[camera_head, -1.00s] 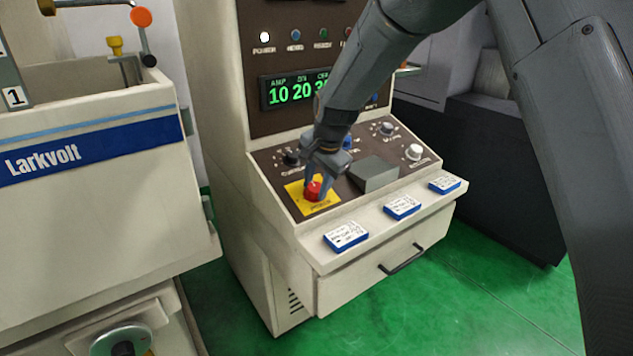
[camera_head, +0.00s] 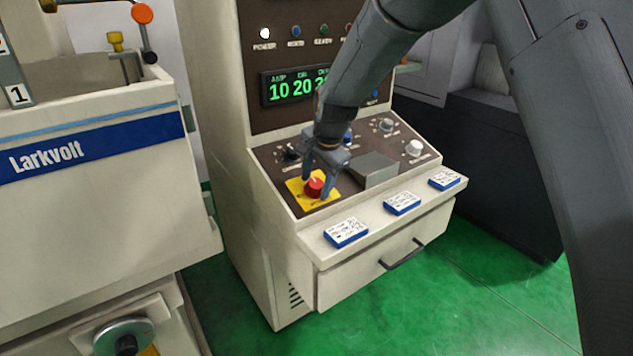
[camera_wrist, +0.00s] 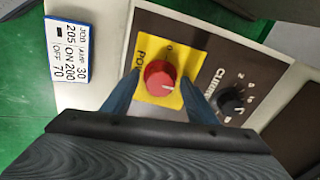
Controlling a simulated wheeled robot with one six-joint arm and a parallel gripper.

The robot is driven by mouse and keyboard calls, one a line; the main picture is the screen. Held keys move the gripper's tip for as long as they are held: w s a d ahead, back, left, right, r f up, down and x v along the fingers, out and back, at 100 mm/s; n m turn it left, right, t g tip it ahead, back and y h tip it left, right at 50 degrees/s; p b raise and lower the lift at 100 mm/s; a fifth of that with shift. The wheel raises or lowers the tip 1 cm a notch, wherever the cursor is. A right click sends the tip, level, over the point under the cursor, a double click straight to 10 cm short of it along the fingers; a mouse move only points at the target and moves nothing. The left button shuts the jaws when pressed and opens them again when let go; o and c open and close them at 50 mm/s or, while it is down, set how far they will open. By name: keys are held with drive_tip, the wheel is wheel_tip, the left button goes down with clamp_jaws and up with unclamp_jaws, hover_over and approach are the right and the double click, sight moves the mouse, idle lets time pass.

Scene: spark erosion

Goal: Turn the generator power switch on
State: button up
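The generator power switch is a red round knob (camera_head: 314,187) on a yellow plate (camera_head: 297,190) at the panel's front left. In the wrist view the knob (camera_wrist: 160,78) shows a short white mark, and the yellow plate has a "0" and partly hidden lettering. My gripper (camera_head: 322,185) is at the knob. In the wrist view its two blue-grey fingers (camera_wrist: 160,85) stand apart on either side of the knob, with yellow plate showing between them and it. The white POWER lamp (camera_head: 265,33) is lit and the green display (camera_head: 293,90) shows numbers.
A black knob (camera_wrist: 231,101) marked "CURRENT" sits beside the plate. A grey block (camera_head: 376,169) stands right of my gripper. Several blue-edged cards, one at the left (camera_head: 346,232), lie on the front ledge. The Larkvolt tank (camera_head: 90,140) stands at left.

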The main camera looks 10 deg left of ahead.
drive_tip(key=shift+r, duration=0.15)
drive_tip(key=b+v, duration=0.2)
drive_tip(key=v, duration=0.5)
drive_tip(key=shift+s+d+r, duration=0.15)
drive_tip(key=shift+r, duration=0.1)
drive_tip(key=s+d+f+n+h+b, duration=0.1)
drive_tip(key=s+d+f, duration=0.25)
drive_tip(key=d, duration=0.55)
drive_tip(key=s+d+f+n+b, duration=0.15)
drive_tip(key=s+d, duration=0.25)
drive_tip(key=d, duration=0.6)
drive_tip(key=s+d+f+n+h, duration=0.15)
drive_tip(key=s+d+f, duration=0.25)
drive_tip(key=d, duration=0.5)
drive_tip(key=s+d+f+n+g, duration=0.1)
drive_tip(key=s+d+f, duration=0.3)
drive_tip(key=s+d, duration=0.4)
drive_tip(key=s+n, duration=0.1)
drive_tip(key=s, duration=0.2)
drive_tip(key=shift+n+g+b, duration=0.3)
drive_tip(key=shift+b, duration=0.05)
